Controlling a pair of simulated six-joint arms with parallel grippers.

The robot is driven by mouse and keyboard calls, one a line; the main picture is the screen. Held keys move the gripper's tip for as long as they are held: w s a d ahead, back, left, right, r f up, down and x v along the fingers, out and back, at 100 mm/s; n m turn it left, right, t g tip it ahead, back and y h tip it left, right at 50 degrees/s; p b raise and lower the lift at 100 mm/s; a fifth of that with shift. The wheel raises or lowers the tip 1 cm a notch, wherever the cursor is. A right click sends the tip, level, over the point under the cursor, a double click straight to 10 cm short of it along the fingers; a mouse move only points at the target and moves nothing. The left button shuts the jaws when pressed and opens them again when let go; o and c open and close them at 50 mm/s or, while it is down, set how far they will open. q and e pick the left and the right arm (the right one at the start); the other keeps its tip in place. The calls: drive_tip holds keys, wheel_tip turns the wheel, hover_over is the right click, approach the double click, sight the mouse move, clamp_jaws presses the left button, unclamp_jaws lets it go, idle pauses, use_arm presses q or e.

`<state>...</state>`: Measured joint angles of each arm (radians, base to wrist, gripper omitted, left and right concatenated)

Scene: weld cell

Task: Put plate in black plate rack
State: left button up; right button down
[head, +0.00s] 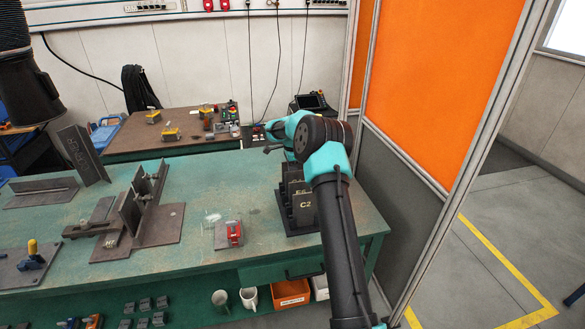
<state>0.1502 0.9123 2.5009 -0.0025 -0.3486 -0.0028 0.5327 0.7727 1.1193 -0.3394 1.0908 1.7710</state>
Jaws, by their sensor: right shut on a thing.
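The black plate rack (303,222) stands at the right end of the green workbench, marked C2 on its front. Dark upright plates (294,172) with pale markings stand in or at its slots; which one is the task's plate is hard to tell. My right gripper (268,141) is at the back left of the rack, above the bench's far edge. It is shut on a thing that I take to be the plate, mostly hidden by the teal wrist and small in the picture. My left gripper is not in view.
The green bench (240,184) has free room left of the rack. A small plate with a red clamp (234,234) lies nearby. An orange partition (440,80) rises at right.

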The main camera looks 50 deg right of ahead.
drive_tip(key=shift+f, duration=0.15)
drive_tip(key=c, duration=1.2)
unclamp_jaws()
drive_tip(key=shift+f, duration=0.1)
wheel_tip(320, 180, up, 18)
drive_tip(key=shift+f, duration=0.2)
